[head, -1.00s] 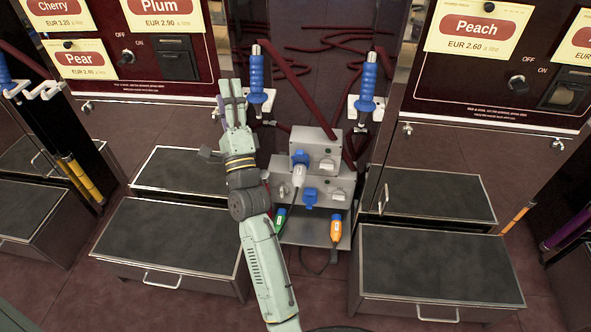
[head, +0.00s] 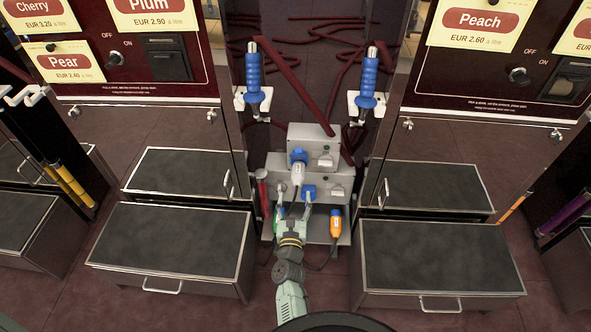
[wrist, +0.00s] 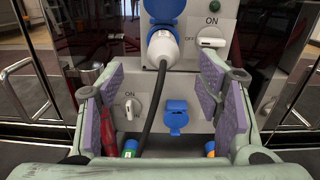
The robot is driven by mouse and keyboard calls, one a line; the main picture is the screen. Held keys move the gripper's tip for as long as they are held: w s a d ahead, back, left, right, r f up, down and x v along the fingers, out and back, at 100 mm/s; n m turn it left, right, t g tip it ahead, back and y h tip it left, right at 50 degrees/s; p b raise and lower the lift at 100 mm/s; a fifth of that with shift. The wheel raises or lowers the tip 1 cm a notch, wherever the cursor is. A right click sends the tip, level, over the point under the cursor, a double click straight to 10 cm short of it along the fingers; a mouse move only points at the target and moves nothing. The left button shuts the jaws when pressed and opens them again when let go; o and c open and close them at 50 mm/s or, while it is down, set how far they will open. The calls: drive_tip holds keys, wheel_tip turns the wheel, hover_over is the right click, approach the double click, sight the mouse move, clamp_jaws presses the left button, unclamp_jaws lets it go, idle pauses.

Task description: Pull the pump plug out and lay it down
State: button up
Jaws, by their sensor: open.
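The pump plug (head: 298,174) is white with a black cable and sits in the upper blue socket (head: 297,156) of the grey socket box. In the wrist view the plug (wrist: 162,47) stands in its socket, with its cable (wrist: 152,110) hanging down between my fingers. My gripper (head: 294,208) is open and empty, low in front of the box and below the plug. In the wrist view its two purple-padded fingers (wrist: 164,105) are spread to either side of the cable, apart from the plug. My arm hides part of the lower shelf.
A second blue socket (wrist: 176,116) with a lid is below the plug. Switch knobs (wrist: 208,38) and (wrist: 132,108) flank the sockets. A green plug (head: 278,218) and an orange plug (head: 335,223) stand below the box. Black-topped steps (head: 440,258) bound both sides.

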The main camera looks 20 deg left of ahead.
sight(297, 186)
drive_tip(key=shift+s+d+f, duration=0.1)
drive_tip(key=shift+d+f, duration=0.2)
drive_tip(key=shift+f, duration=0.15)
drive_tip(key=shift+b+x, duration=0.75)
drive_tip(key=shift+x, duration=3.8)
drive_tip(key=shift+c, duration=0.3)
drive_tip(key=shift+d, duration=0.1)
clamp_jaws()
drive_tip(key=shift+s, duration=0.15)
drive_tip(key=shift+v, duration=2.85)
